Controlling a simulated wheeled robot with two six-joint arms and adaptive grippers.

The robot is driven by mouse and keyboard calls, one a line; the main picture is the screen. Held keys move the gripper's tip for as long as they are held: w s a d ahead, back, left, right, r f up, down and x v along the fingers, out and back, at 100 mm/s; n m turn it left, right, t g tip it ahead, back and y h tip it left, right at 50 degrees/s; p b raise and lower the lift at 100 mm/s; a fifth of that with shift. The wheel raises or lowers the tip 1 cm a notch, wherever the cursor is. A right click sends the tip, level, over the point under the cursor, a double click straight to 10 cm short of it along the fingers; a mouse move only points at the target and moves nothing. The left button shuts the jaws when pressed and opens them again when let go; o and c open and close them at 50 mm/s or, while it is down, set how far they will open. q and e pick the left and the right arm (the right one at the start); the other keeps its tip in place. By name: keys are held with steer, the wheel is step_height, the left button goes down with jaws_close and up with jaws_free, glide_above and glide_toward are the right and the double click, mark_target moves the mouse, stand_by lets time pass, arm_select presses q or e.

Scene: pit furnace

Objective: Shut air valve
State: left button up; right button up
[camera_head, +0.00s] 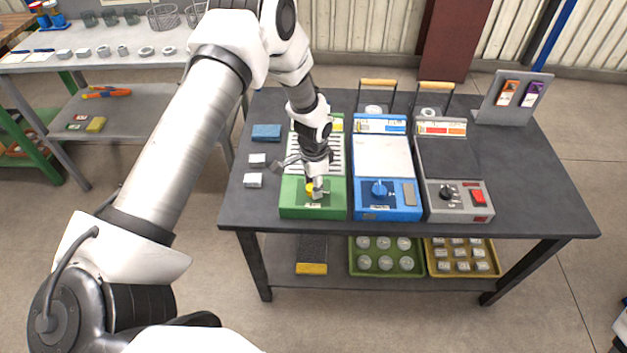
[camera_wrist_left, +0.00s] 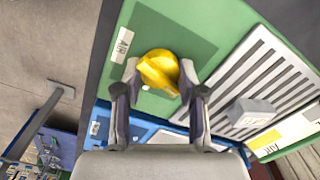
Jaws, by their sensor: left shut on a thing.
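The air valve is a yellow knob (camera_wrist_left: 158,72) on the green unit (camera_head: 292,209), whose front panel carries a label reading AIR in the left wrist view. My left gripper (camera_head: 317,190) reaches down over the front of the green unit. In the left wrist view its fingers (camera_wrist_left: 158,92) are closed around the two sides of the yellow knob. In the head view the gripper hides most of the knob, and only a bit of yellow shows. My right gripper is not in view.
A blue unit (camera_head: 383,157) with a blue knob and a grey unit (camera_head: 447,158) with a red switch stand beside the green one. Small blocks (camera_head: 254,181) lie at its left. A tag stand (camera_head: 508,97) is at the back right. Trays (camera_head: 386,272) sit on the lower shelf.

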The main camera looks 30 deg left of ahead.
arm_select(q)
steer(key=shift+s+f+n+p, duration=0.15)
steer(key=shift+n+p, duration=0.2)
steer(key=shift+n, duration=0.6)
steer(key=shift+s+n+p, duration=0.1)
steer(key=shift+n+p, duration=0.25)
steer(key=shift+n, duration=0.6)
steer(key=o, duration=1.1)
steer(key=shift+w, duration=0.1)
steer(key=shift+o, duration=0.2)
steer(key=shift+w, duration=0.1)
steer(key=shift+r, duration=0.5)
step_height(320, 180, up, 11)
